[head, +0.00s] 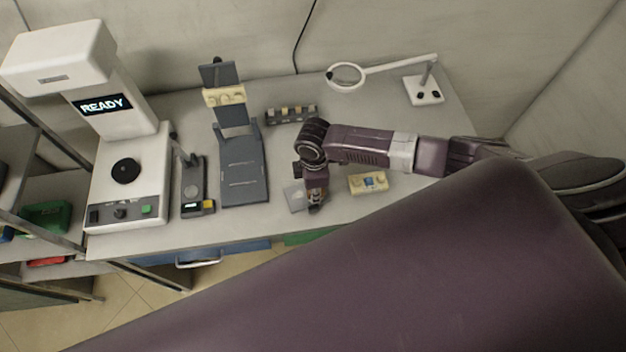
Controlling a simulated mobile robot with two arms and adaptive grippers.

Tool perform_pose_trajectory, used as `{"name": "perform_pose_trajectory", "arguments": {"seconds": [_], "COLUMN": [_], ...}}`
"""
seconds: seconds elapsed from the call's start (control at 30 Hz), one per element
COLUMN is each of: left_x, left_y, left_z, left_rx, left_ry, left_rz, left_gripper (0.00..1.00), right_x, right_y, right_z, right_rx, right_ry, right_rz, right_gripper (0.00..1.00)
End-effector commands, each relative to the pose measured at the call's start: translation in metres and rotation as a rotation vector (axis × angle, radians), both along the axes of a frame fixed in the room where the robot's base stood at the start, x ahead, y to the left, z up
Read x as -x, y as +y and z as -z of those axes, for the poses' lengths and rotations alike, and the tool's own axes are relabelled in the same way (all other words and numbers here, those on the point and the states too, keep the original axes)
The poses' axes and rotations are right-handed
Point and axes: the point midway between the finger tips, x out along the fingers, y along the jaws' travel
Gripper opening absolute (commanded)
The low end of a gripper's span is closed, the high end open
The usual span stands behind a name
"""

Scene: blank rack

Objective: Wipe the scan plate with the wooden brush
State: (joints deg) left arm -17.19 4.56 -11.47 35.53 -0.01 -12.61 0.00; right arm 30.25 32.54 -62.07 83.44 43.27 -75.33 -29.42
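My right gripper (316,203) points down at the front of the bench, right beside a small light grey square plate (294,196). A small tan patch shows between or behind its fingers; I cannot tell if it is the wooden brush, or if the fingers are open or shut. A white scanner-like machine (130,185) with a READY display (102,106) stands at the left, with a round black disc (125,171) on its base. I cannot tell which surface is the scan plate. No wooden brush is clearly recognisable. My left gripper is not in view.
A dark stand (243,170) with a tan block (224,96), a small device (194,190), a holder (291,114), a tan block with a blue centre (368,183) and a magnifier lamp (346,78) are on the bench. A shelf (58,195) stands left. My large arm link covers the foreground.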

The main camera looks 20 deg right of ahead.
Motion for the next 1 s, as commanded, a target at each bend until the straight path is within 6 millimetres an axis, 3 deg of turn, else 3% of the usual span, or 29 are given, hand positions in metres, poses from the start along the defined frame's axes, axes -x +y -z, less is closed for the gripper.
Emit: {"name": "perform_pose_trajectory", "arguments": {"seconds": [0.17, 0.7, 1.0], "left_x": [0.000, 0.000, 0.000], "left_y": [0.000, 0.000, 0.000], "left_z": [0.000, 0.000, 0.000], "left_rx": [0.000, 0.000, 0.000], "left_ry": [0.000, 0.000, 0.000], "left_rz": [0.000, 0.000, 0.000], "left_gripper": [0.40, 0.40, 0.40], "right_x": [0.001, -0.001, -0.001], "right_y": [0.000, 0.000, 0.000], "right_z": [-0.003, -0.055, -0.061], "right_rx": [0.001, 0.000, 0.000], "right_ry": [0.001, -0.002, -0.002], "right_rz": [0.000, 0.000, 0.001], "right_gripper": [0.00, 0.00, 0.00]}}
